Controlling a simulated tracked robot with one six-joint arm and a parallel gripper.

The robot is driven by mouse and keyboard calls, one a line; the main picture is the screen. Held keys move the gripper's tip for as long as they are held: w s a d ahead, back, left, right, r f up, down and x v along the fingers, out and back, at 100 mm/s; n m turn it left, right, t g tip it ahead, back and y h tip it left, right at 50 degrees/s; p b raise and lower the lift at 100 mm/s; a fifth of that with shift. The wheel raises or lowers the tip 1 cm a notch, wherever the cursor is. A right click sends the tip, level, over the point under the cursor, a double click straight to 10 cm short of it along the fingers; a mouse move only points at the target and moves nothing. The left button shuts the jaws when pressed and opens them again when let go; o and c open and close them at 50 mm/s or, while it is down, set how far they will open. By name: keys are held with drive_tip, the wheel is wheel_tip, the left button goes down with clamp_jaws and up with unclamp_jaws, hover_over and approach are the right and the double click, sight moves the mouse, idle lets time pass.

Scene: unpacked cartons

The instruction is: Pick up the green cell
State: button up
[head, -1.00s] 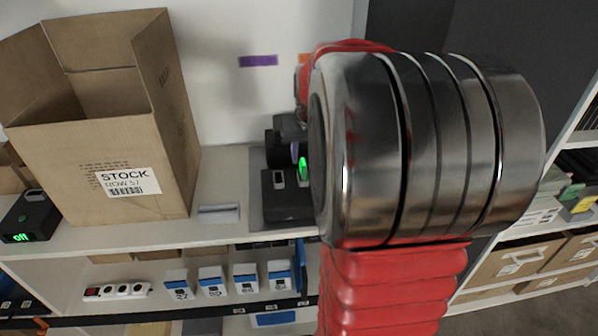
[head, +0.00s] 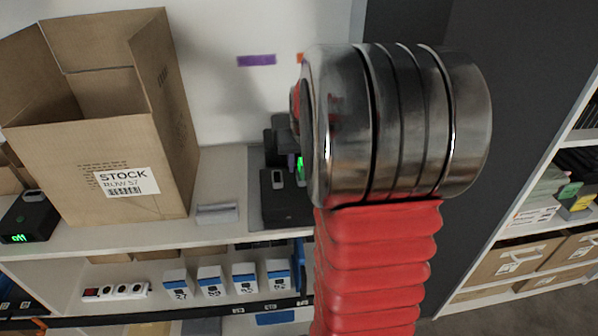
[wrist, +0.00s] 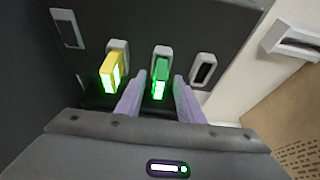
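The green cell (wrist: 160,80) stands in a slot of a dark charging block (wrist: 180,28), with a bright green glow on its near face. My gripper (wrist: 158,86) is open, with its two pale purple fingers on either side of the green cell and a gap showing on each side. In the head view, a green glow (head: 299,166) shows above the block (head: 271,205), partly hidden behind my arm. My fingers are hidden or unclear in that view.
A yellow cell (wrist: 111,73) stands in the slot left of the green one. An empty-looking slot (wrist: 203,70) is at its right. A large open carton (head: 95,130) stands left on the shelf. A dark box (head: 28,215) with a green display is at far left.

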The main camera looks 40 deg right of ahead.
drive_tip(key=shift+c, duration=0.7)
clamp_jaws()
